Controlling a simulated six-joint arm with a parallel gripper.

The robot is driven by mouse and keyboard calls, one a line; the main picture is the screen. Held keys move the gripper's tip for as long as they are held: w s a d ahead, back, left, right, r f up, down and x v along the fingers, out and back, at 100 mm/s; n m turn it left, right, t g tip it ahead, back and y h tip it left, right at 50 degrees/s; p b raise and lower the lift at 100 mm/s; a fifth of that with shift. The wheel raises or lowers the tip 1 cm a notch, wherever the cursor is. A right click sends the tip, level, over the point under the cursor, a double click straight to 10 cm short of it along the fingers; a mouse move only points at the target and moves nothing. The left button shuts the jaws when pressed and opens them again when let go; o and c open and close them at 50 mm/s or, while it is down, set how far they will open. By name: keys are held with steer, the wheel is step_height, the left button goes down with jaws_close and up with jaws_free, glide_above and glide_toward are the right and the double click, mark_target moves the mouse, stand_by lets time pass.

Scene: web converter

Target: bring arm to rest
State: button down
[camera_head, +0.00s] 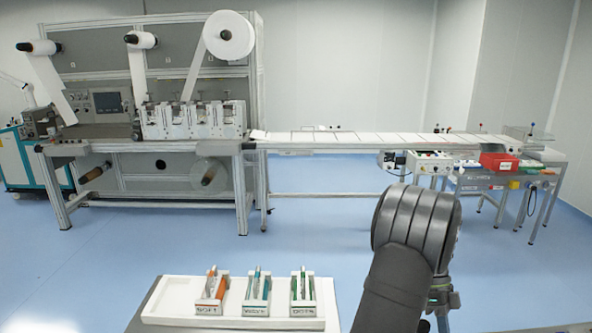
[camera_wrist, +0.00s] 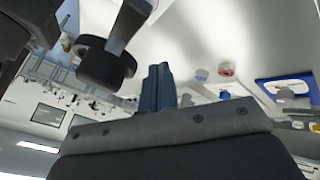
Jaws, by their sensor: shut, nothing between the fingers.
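In the wrist view my gripper (camera_wrist: 157,70) shows as two dark blue-grey fingers side by side, pressed together and empty. A white surface lies beyond the fingertips, and nothing touches them. In the head view my dark arm rises at the lower right, bent at a thick rounded joint. I cannot make out the fingertips there.
A white tray (camera_head: 165,315) with several small labelled racks stands at the front, left of my arm. The converter machine (camera_head: 190,120) and its long conveyor (camera_head: 350,138) stand at the back. A red bin (camera_head: 498,162) sits at the right. Blue floor between is clear.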

steer(key=w+n+t+h, duration=0.5)
steer(key=w+n+h, duration=0.1)
steer(key=n, duration=0.7)
steer(key=shift+w+d, duration=0.25)
steer(key=shift+w, duration=0.35)
